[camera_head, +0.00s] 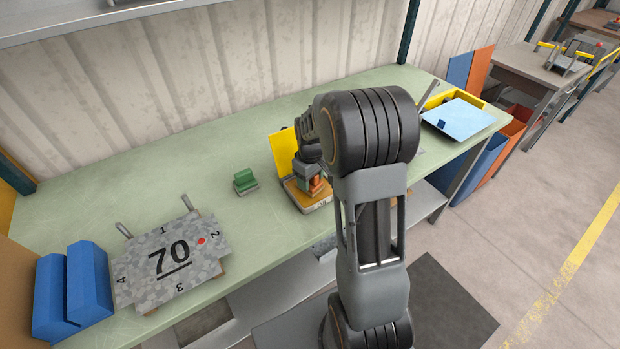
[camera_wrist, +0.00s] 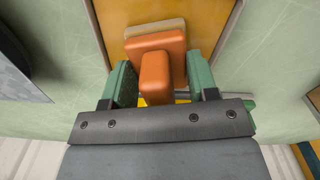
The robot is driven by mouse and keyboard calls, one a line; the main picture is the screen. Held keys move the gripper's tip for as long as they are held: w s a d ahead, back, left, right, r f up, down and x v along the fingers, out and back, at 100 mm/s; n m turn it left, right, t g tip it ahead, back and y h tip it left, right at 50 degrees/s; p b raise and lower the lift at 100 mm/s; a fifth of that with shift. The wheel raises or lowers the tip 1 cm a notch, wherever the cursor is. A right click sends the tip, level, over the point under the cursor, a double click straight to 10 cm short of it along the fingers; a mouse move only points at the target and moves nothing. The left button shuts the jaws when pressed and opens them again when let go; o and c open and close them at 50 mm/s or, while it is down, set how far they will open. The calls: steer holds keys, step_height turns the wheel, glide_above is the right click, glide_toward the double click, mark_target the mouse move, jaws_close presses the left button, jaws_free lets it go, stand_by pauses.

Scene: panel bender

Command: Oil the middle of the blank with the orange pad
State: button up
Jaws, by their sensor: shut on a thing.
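The blank looks to be the speckled grey plate (camera_head: 150,285) marked 70, with edge numbers and a red dot, at the left of the bench in the head view. The orange pad (camera_head: 319,184) is at a shallow tray (camera_head: 318,205) near the bench's middle. In the wrist view, the orange pad (camera_wrist: 158,55) has an upright block facing me. My gripper (camera_wrist: 158,88) is shut on this block, with a green finger on each side. In the head view my gripper (camera_head: 308,175) is over the tray, partly hidden by my arm. I cannot tell whether the pad touches the tray.
A green pad (camera_head: 245,182) sits left of the tray, with a yellow panel (camera_head: 283,153) behind the tray. Blue blocks (camera_head: 87,282) stand left of the blank. A light blue sheet (camera_head: 459,115) lies at the right end.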

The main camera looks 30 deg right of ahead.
steer(key=shift+r+p, duration=2.5)
steer(key=shift+r, duration=1)
